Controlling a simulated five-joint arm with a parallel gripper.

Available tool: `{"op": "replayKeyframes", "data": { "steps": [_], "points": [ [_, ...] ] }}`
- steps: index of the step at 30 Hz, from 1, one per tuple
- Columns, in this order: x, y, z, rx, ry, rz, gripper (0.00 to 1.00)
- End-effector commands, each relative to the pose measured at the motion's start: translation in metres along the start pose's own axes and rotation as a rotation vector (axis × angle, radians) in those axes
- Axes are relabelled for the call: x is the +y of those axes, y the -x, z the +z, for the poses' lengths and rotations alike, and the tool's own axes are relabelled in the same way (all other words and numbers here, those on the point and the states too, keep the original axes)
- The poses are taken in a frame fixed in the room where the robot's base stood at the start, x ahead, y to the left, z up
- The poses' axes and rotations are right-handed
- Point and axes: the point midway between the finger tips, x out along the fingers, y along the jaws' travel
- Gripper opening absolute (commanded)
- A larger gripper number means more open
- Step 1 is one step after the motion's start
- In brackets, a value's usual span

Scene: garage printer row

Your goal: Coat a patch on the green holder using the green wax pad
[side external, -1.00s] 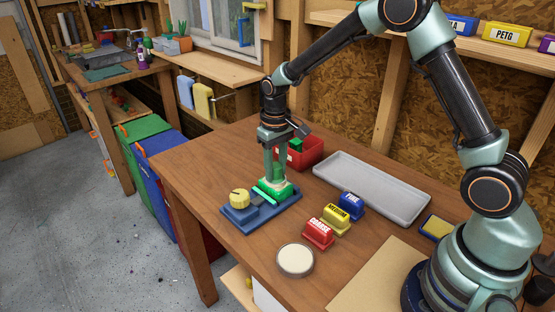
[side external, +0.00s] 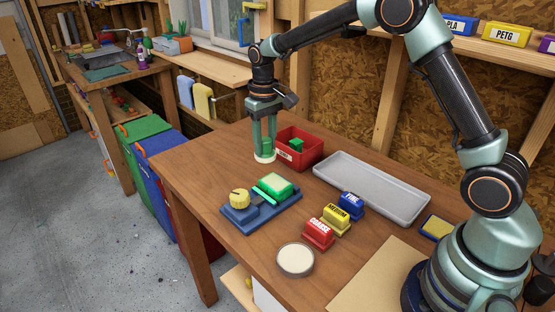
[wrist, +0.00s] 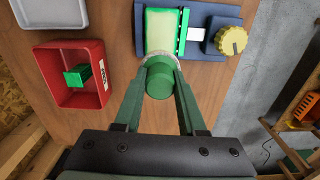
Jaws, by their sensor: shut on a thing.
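My gripper (side external: 265,146) is shut on the green wax pad, a green cylinder with a pale underside. In the side view the pad (side external: 264,158) is held above the table, behind the holder and clear of it. In the wrist view the pad (wrist: 159,77) shows between my fingertips (wrist: 159,82). The green holder (side external: 276,185) lies in a dark blue fixture (side external: 237,218) with a yellow knob (side external: 239,198). Its top has a pale whitish-green area, which also covers much of the holder in the wrist view (wrist: 163,30).
A red bin (side external: 312,153) with a green block (side external: 296,145) stands beside my gripper. A grey tray (side external: 400,205) lies to the right. Coarse (side external: 318,235), medium (side external: 336,220) and fine (side external: 351,206) blocks and a round pale-topped tin (side external: 295,260) stand in front.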

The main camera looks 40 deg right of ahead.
Motion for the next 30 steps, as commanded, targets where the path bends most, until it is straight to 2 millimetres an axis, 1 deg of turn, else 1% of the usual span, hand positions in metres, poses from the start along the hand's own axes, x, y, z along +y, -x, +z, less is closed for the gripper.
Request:
{"op": "replayKeyframes", "data": {
  "steps": [3,8,24,26,28,30],
  "points": [
    [0.000,0.012,-0.001,0.003,0.000,0.000,0.00],
    [0.000,0.021,0.000,0.002,0.000,0.000,0.00],
    [0.000,0.022,0.000,0.001,0.000,0.000,0.00],
    [0.002,0.024,0.001,0.001,0.000,0.000,0.00],
    [0.009,0.029,0.004,0.002,0.001,0.000,0.00],
    [0.021,0.037,0.010,0.003,0.002,0.000,0.00]
  ]
}}
